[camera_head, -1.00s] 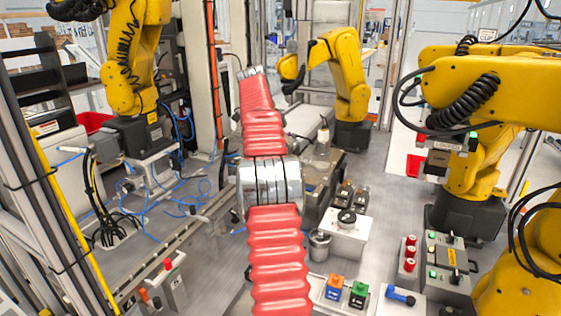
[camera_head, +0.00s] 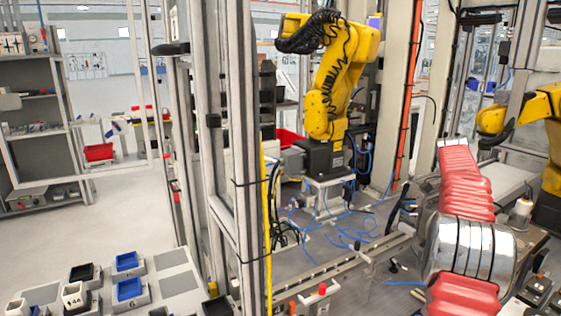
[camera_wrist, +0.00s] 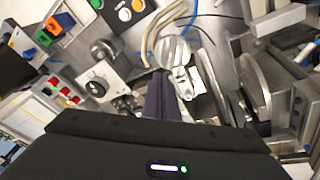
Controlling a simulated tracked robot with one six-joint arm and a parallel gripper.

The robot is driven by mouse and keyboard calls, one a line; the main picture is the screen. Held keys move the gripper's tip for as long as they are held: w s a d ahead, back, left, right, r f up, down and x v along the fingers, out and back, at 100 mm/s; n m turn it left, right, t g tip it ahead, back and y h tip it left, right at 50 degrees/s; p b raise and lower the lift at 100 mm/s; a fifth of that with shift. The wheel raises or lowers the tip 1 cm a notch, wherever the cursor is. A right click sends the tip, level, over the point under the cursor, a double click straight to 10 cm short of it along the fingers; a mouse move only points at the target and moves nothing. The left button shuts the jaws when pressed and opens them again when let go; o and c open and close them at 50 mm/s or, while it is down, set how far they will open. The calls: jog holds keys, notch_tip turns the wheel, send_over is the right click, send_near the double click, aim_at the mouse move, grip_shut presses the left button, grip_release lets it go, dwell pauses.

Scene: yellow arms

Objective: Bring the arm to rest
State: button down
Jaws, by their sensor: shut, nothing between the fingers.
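My arm, with red ribbed sleeves (camera_head: 467,190) and silver bands (camera_head: 468,248), reaches up and away from me at the right of the head view. Its far end and my gripper are out of sight there. In the wrist view my gripper (camera_wrist: 163,98) shows two dark fingers together below the picture's middle, shut and empty. They point toward metal fixtures. I cannot tell how far they are from the round metal part (camera_wrist: 172,52) ahead.
A yellow robot arm (camera_head: 330,80) stands behind a frame post (camera_head: 243,150). Another yellow arm (camera_head: 520,115) is at the right edge. Blue bins (camera_head: 128,288) sit at lower left. A knob box (camera_wrist: 97,85) and coloured buttons (camera_wrist: 66,92) lie left in the wrist view. Open floor (camera_head: 125,215) shows left.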

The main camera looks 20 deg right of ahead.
jog(key=w+a+n+t, duration=0.1)
jog(key=a+n+t, duration=0.3)
jog(key=a+n, duration=1.6)
jog(key=s+a+n+t, duration=0.1)
jog(key=s+a, duration=0.4)
jog(key=a, duration=0.6)
jog(key=s+a+n+t+y, duration=0.1)
jog(key=s+a, duration=0.3)
jog(key=a, duration=0.8)
jog(key=s+a+n+t+y, duration=0.1)
jog(key=s+a, duration=0.4)
jog(key=a, duration=0.7)
jog(key=shift+s+f+n+t, duration=0.15)
jog(key=shift+s+n+t, duration=0.2)
jog(key=shift+t, duration=0.35)
jog(key=shift+s, duration=0.1)
